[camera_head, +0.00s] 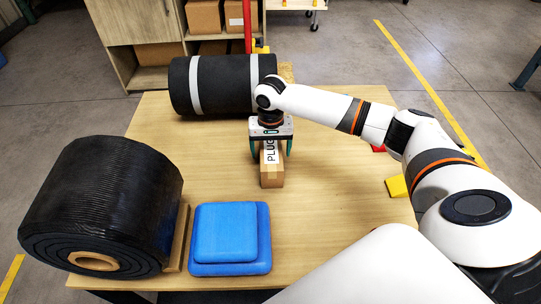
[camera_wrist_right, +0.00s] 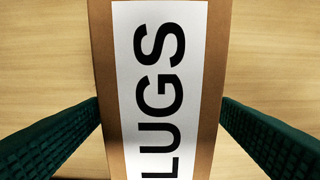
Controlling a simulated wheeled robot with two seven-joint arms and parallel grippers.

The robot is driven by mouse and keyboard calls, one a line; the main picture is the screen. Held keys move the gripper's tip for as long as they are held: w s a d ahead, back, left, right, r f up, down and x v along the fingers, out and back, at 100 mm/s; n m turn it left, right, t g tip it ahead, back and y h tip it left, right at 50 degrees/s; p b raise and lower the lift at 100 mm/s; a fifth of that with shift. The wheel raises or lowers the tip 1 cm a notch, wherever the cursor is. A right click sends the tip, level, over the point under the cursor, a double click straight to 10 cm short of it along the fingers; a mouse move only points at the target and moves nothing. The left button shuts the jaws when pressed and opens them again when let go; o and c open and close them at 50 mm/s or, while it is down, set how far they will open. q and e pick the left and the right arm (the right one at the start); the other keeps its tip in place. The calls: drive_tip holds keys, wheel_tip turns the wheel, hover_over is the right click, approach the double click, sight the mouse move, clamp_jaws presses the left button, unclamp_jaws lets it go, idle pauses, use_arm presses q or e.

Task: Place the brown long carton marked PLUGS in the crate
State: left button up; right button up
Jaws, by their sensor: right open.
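The brown long carton (camera_head: 271,178) with a white PLUGS label lies on the wooden table, its long side running away from me. My right gripper (camera_head: 270,150) is above it with its open fingers on either side of it. Part of the carton is hidden under the gripper in the head view. I cannot make out the crate. My left gripper is not in view.
A dark roll with light bands (camera_head: 215,85) lies at the back. A blue stepped block (camera_head: 230,238) is at the front. Yellow (camera_head: 397,186) and red pieces lie right, partly behind my arm.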

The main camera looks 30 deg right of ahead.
wheel_tip(320, 180, down, 2)
drive_tip(key=shift+f, duration=0.2)
drive_tip(key=shift+r, duration=0.1)
drive_tip(key=c, duration=1.4)
wheel_tip(320, 180, up, 10)
drive_tip(key=s+a+r+n, duration=0.2)
drive_tip(key=s+a+n, duration=0.4)
drive_tip(key=s+a, duration=0.7)
drive_tip(key=shift+s+a, duration=0.25)
drive_tip(key=shift+s, duration=0.7)
drive_tip(key=shift+d+r, duration=0.1)
drive_tip(key=shift+r, duration=0.05)
